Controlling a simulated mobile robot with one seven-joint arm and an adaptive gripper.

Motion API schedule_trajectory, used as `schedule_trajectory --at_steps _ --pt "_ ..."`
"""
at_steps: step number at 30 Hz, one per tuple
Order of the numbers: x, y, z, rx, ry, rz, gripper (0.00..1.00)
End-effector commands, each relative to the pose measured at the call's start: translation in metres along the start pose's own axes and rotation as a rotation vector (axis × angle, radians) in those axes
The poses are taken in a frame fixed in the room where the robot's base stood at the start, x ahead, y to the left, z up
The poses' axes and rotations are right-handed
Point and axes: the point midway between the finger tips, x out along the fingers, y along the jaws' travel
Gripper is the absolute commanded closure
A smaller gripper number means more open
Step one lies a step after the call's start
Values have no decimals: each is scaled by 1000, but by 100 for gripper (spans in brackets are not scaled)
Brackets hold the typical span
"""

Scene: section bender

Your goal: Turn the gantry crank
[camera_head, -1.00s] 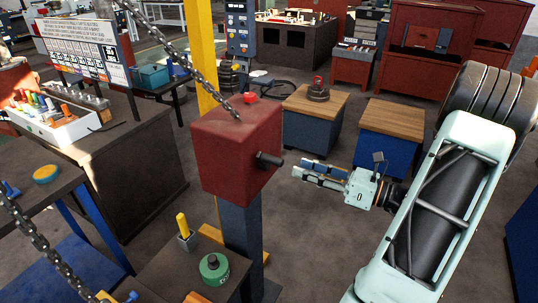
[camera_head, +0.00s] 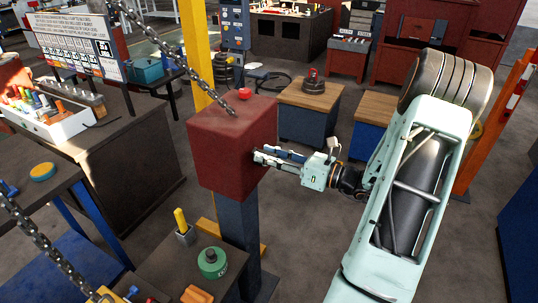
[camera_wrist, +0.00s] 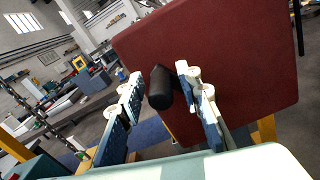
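The gantry crank is a dark red box (camera_head: 232,150) on a grey-blue post, with a red knob (camera_head: 244,93) on top. Its black handle (camera_wrist: 160,88) sticks out of the box's side in the wrist view; my gripper hides it in the head view. My gripper (camera_head: 264,157) is at the right side of the box, reaching in from the right. In the wrist view my gripper (camera_wrist: 162,95) is open, with the handle between its two fingers. The handle lies nearer the right finger; whether it touches that finger I cannot tell.
A yellow post (camera_head: 198,50) stands behind. Below is a low table with a green round object (camera_head: 213,262) and a yellow-handled tool (camera_head: 181,220). Wood-topped blue cabinets (camera_head: 312,97) stand behind my arm.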

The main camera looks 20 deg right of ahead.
Motion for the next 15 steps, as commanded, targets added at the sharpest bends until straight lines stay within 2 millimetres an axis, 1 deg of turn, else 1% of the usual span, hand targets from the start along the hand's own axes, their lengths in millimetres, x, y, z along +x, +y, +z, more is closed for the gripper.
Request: schedule_trajectory --at_steps 1,6,8,15 --pt "0 0 0 0 0 0 76" --pt "0 0 0 0 0 0 95" --pt "0 0 0 0 0 0 100" --pt "0 0 0 0 0 0 100"
